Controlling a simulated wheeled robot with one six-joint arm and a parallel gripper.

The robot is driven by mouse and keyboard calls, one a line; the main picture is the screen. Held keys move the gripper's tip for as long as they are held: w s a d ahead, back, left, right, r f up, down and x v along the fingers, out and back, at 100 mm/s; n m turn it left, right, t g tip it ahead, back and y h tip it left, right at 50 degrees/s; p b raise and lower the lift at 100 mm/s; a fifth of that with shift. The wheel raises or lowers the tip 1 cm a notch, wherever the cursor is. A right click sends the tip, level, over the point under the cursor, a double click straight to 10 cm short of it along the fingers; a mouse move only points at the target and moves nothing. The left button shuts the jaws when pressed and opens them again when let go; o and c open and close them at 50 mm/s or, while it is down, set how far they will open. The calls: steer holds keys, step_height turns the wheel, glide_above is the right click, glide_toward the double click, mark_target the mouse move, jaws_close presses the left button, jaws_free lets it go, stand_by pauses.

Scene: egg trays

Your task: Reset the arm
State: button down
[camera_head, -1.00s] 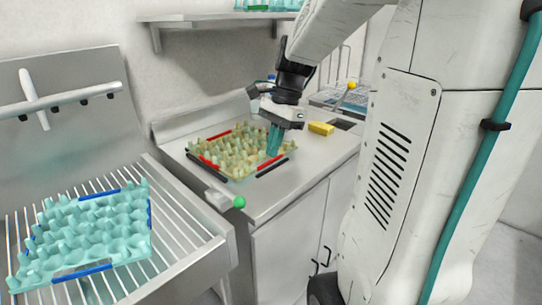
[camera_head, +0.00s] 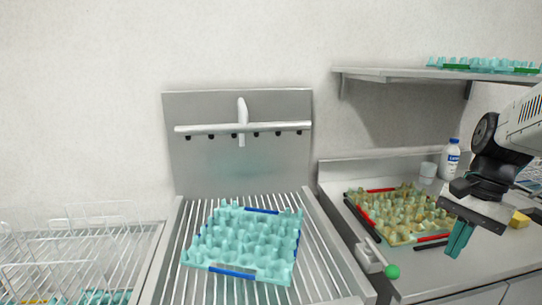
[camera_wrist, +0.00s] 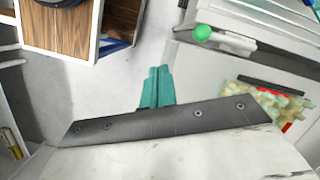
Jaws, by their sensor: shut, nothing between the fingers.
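My gripper (camera_head: 459,240) is shut and empty, its teal fingers pressed together and pointing down. In the head view it hangs at the right, in front of the counter and apart from the trays. In the wrist view the fingers (camera_wrist: 157,88) point away over bare grey floor. A yellowish egg tray with red marks (camera_head: 408,212) sits on the counter, left of my gripper. It shows partly at the right of the wrist view. A teal egg tray with blue marks (camera_head: 245,245) lies on the ribbed rack to the left.
A white bottle (camera_head: 450,160) and a yellow sponge (camera_head: 519,220) are on the counter. A green knob (camera_head: 392,271) juts from the counter's front. A shelf (camera_head: 430,75) holds teal trays above. A wire rack (camera_head: 75,250) stands far left. A wooden-sided box (camera_wrist: 62,28) shows in the wrist view.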

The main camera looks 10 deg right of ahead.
steer(key=s+a+r+n+t+h, duration=0.1)
steer(key=s+a+n+t+h, duration=0.1)
steer(key=s+a+n, duration=0.9)
steer(key=shift+s+a+r+n+h, duration=0.3)
steer(key=shift+a+n, duration=0.2)
steer(key=shift+a, duration=0.2)
